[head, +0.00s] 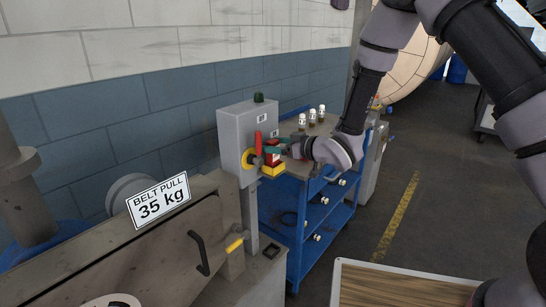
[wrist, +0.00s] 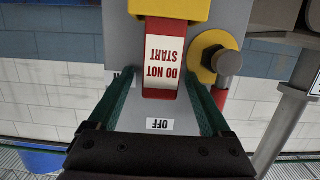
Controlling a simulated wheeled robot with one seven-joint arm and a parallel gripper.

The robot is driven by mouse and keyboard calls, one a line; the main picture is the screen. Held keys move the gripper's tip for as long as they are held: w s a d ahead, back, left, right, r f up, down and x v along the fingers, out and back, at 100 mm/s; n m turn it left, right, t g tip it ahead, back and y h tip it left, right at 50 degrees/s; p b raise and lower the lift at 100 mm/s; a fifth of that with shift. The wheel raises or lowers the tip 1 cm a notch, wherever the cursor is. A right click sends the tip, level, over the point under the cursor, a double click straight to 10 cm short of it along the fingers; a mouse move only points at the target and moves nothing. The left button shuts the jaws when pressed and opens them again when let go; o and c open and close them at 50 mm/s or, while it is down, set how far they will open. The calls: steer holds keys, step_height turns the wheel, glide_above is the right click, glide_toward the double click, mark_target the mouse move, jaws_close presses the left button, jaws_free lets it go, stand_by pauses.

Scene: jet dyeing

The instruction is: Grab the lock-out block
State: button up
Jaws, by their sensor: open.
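The lock-out block (wrist: 165,60) is red with a white "DO NOT START" label, upside down in the wrist view. It sits against a yellow holder (wrist: 170,8) at the grey control box. In the head view the block (head: 274,158) is partly hidden by my gripper, above the yellow holder (head: 272,170). My gripper (wrist: 162,80) is open. Its two green fingers reach along both sides of the block's near end, with a gap visible on each side. The gripper also shows in the head view (head: 272,148), in front of the box.
The grey control box (head: 234,128) carries a red lever (head: 258,143) and a yellow-ringed grey knob (head: 250,159), both close to my gripper. A blue cart (head: 300,230) with several small bottles stands behind. A machine with a "BELT PULL 35 kg" sign (head: 159,200) is at left.

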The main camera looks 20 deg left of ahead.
jaws_close()
steer(key=shift+r, duration=0.1)
